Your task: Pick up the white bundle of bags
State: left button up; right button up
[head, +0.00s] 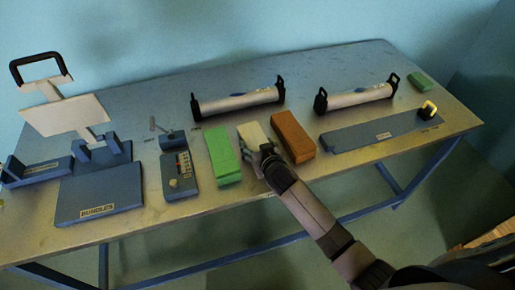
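The white bundle of bags (250,131) lies on the table in the head view, between a green bundle (222,155) and a brown bundle (293,137). My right gripper (264,152) is at the near end of the white bundle, its arm reaching in from the lower right. The gripper and wrist hide the bundle's near part. I cannot tell whether the fingers are apart, touch the bundle or close on it. My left gripper is not in view.
The grey table (365,160) has a blue station (100,190) with a tilted white plate (66,115) at left and a control box (178,172) beside it. Two roll holders (238,102) (355,97) stand behind the bundles. A long blue-grey base (375,132) lies at right.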

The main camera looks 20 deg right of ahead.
jog(key=c, duration=0.8)
jog(key=shift+c, duration=0.5)
jog(key=shift+r, duration=0.1)
